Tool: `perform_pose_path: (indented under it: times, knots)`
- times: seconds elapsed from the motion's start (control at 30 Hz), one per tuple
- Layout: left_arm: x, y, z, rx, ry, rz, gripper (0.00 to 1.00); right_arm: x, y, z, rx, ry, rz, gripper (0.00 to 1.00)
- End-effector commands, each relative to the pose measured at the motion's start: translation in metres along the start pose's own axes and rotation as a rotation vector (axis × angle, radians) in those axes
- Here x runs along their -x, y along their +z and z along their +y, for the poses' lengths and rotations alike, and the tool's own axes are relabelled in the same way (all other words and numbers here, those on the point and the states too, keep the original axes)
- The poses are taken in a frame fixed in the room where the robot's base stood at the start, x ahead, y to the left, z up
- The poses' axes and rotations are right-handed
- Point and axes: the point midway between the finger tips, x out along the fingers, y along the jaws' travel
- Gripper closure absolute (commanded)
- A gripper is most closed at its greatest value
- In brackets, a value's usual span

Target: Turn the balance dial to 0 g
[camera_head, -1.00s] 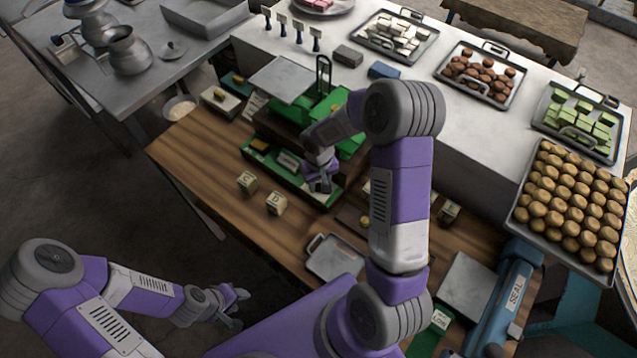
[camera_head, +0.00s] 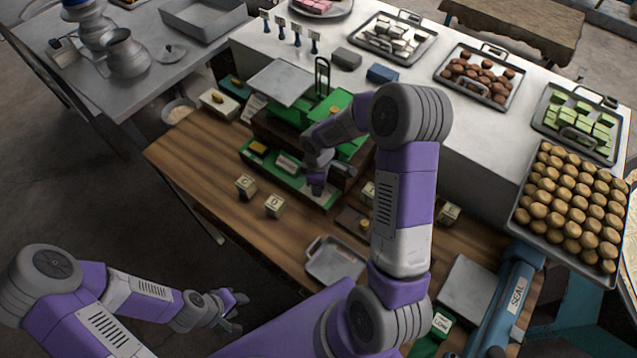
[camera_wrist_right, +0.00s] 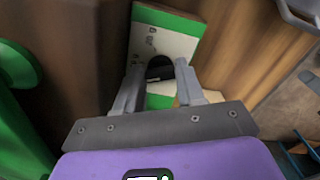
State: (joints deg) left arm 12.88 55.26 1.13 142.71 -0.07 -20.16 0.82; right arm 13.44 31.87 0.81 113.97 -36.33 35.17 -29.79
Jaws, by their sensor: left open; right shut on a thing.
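The green balance (camera_head: 290,118) stands on the wooden table, with a flat metal pan (camera_head: 283,80) on top. Its front base carries a pale panel. In the right wrist view this panel (camera_wrist_right: 163,42) has a green border and dark marks too blurred to read. The black dial knob (camera_wrist_right: 160,68) sits between the fingers of my right gripper (camera_wrist_right: 161,88), which is shut on it. In the head view my right gripper (camera_head: 316,186) is at the balance's front base and hides the dial. My left gripper (camera_head: 236,302) is open and empty, off the table's front edge at the lower left.
Lettered blocks (camera_head: 245,186) stand on the table left of my right gripper. A metal tray (camera_head: 335,260) lies near the front edge. A blue sealing device (camera_head: 512,295) is at the right. Trays of sweets (camera_head: 480,75) fill the white counter behind.

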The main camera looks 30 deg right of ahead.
Motion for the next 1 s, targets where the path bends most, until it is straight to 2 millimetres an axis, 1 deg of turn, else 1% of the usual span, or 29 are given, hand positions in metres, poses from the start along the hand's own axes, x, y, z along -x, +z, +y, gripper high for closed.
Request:
perform_pose_path:
  times: [0.3,0.5,0.73,1.0]
  knots:
    - [0.006,0.0,0.002,0.0,0.0,0.0,0.57,0.002,0.0,0.002,0.292,0.002,0.0,0.92]
    - [0.01,0.0,0.004,0.0,0.0,0.0,0.57,0.002,0.0,0.003,0.443,0.003,0.0,0.92]
    - [0.013,0.001,0.005,0.0,0.0,0.0,0.57,0.002,-0.001,0.004,0.563,0.003,0.0,0.92]
    - [0.015,0.001,0.005,0.0,0.0,0.0,0.57,0.001,-0.001,0.004,0.624,0.004,0.0,0.92]
